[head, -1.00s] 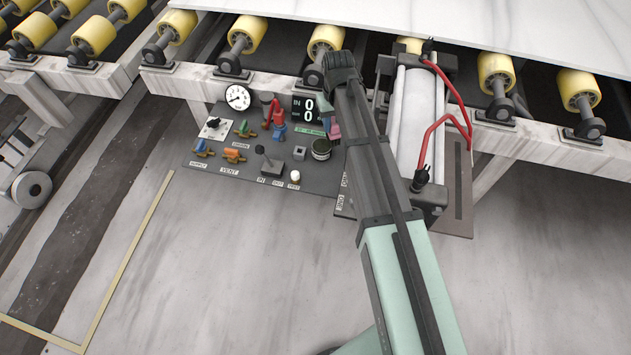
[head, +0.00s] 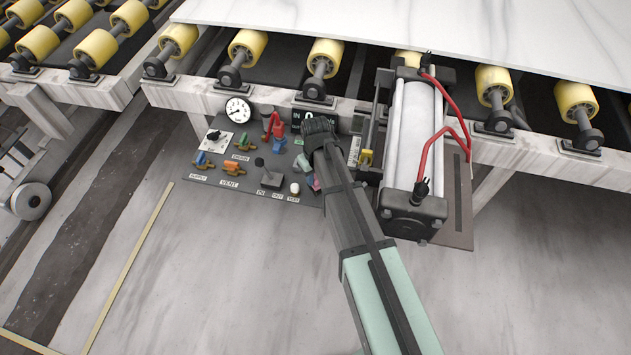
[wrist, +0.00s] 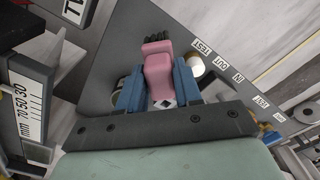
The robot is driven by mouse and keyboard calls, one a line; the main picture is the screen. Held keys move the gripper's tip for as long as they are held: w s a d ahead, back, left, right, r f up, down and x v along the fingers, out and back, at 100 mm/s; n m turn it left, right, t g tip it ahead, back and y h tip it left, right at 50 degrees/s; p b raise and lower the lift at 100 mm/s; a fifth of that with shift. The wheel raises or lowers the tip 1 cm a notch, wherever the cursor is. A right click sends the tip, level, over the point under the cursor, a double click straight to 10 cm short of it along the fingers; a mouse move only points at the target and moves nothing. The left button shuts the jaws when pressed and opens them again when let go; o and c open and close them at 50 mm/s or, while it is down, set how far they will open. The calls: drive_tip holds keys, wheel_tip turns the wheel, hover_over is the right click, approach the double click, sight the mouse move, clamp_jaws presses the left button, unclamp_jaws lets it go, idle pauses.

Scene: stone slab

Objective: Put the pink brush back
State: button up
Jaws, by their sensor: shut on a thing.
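In the wrist view the pink brush (wrist: 158,70) sits between the two blue fingers of my gripper (wrist: 158,86), which is shut on it. Its dark bristled end points away from the gripper, over the grey control panel (wrist: 120,50). In the head view my gripper (head: 313,172) is over the right part of the control panel (head: 215,172), near the white button. Only a small pink bit of the brush (head: 310,182) shows there; my arm hides the rest. I cannot tell whether the brush touches the panel.
The panel carries a gauge (head: 238,109), coloured valve handles and a black lever (head: 271,178). Right of my arm stand a clamped cylinder (head: 411,130) with red hoses and a small yellow part (head: 366,158). Rollers and a white slab (head: 480,40) lie behind. The floor in front is clear.

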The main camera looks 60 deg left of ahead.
drive_tip(key=shift+f, duration=1.85)
drive_tip(key=shift+f, duration=0.1)
drive_tip(key=o, duration=0.9)
drive_tip(key=shift+o, duration=0.2)
wheel_tip(320, 180, up, 12)
drive_tip(key=shift+r, duration=0.1)
